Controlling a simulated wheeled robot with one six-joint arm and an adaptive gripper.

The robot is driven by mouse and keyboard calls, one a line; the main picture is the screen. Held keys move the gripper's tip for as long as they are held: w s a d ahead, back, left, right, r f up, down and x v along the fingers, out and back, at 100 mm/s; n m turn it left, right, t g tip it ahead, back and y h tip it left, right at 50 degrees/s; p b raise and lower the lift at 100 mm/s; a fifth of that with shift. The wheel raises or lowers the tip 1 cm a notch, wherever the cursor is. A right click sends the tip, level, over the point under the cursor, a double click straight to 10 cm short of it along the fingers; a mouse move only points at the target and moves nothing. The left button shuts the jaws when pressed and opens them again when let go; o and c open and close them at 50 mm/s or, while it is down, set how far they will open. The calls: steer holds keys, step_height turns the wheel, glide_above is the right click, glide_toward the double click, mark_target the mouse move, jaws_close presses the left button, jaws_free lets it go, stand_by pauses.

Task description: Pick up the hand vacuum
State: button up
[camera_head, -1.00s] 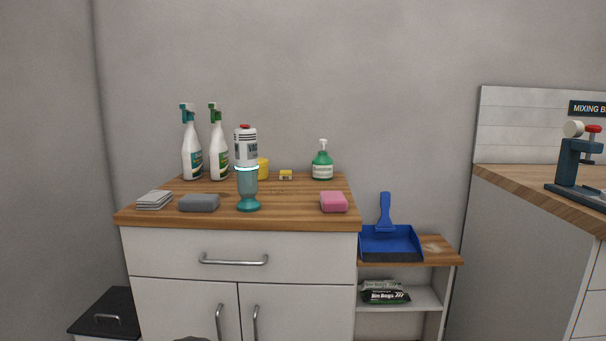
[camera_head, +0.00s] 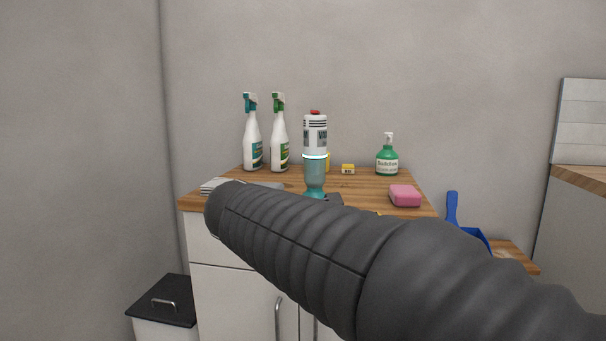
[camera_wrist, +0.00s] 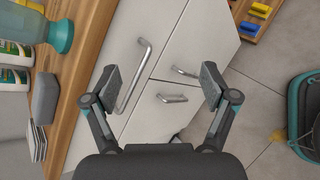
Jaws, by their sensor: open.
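The hand vacuum (camera_head: 315,140) stands upright on the wooden counter top, with a white upper body, a red top and a teal lower part. In the head view my dark ribbed arm covers the counter's front and hides part of the area at the vacuum's foot. In the wrist view the teal end of the vacuum (camera_wrist: 60,36) shows at the upper left. My gripper (camera_wrist: 163,88) is open and empty there, its fingers spread in front of the white cabinet doors, apart from the vacuum.
Two spray bottles (camera_head: 279,135) stand behind the vacuum to the left. A green soap bottle (camera_head: 387,160) and a pink sponge (camera_head: 405,196) are to its right. A grey sponge (camera_wrist: 45,98) lies near the counter edge. A black-lidded bin (camera_head: 165,300) stands at the lower left.

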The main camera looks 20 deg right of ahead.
steer(key=w+r+n+t+h+b, duration=0.1)
steer(key=w+r+n+h, duration=0.3)
steer(key=w, duration=0.3)
steer(key=n+t+h, duration=0.1)
steer(key=n+h, duration=0.1)
steer(key=n, duration=0.2)
glide_toward(308, 164)
steer(key=x, duration=0.5)
steer(key=b+x, duration=0.1)
steer(key=x, duration=0.1)
steer(key=shift+s+d+f, duration=0.2)
steer(key=shift+s+d, duration=0.1)
steer(key=shift+d, duration=0.05)
steer(key=shift+w+r+x, duration=0.1)
steer(key=shift+w+x, duration=0.1)
steer(key=shift+x, duration=1.1)
steer(key=shift+w+r+x, duration=0.1)
steer(key=shift+w+x, duration=0.1)
steer(key=shift+x, duration=1.1)
steer(key=shift+a, duration=0.25)
jaws_close()
